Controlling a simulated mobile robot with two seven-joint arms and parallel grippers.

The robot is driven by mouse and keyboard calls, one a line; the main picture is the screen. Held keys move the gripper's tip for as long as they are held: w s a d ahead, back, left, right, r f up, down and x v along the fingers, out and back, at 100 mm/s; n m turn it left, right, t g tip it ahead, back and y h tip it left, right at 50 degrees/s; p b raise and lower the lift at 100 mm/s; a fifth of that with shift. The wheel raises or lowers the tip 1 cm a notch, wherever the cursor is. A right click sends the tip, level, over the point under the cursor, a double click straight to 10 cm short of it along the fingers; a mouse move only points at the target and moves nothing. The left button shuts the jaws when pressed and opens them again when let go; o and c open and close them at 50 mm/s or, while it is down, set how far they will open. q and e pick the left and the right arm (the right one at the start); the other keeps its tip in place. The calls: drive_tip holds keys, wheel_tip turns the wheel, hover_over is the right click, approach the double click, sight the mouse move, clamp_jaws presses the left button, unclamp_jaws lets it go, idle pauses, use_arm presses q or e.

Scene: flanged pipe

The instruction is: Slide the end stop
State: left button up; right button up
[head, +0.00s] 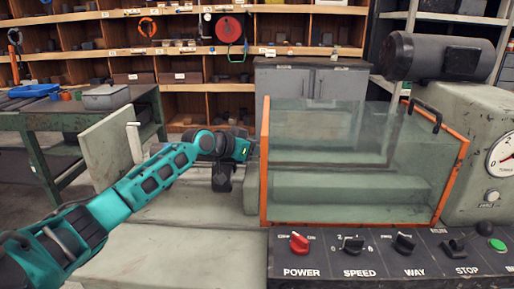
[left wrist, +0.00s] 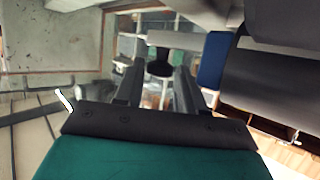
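My left arm comes in from the left in the head view, and its dark gripper (head: 222,178) hangs just left of the clear guard's orange edge. In the left wrist view the two fingers of the left gripper (left wrist: 158,80) stand apart, with a visible gap. A dark rounded part (left wrist: 160,67) shows beyond the gap; I cannot tell whether it is touched. An upright pale plate (head: 108,148) with a whitish bar stands at the left end of the machine bed, behind my arm; I cannot tell whether it is the end stop. My right gripper is out of view.
The orange-framed clear guard (head: 265,160) covers the machine's middle. A control panel (head: 390,262) with a red power knob is at the front. A grey motor (head: 440,57) and a dial (head: 502,157) are at right. A green workbench (head: 60,122) stands behind left. The front-left bed (head: 175,255) is clear.

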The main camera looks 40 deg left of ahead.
use_arm(q)
drive_tip(key=shift+s+a+r, duration=0.1)
drive_tip(key=shift+s+r, duration=0.05)
drive_tip(key=shift+s, duration=0.2)
drive_tip(key=v, duration=1)
drive_tip(key=shift+s, duration=0.15)
drive_tip(key=shift+p+v, duration=0.3)
drive_tip(key=shift+v, duration=0.6)
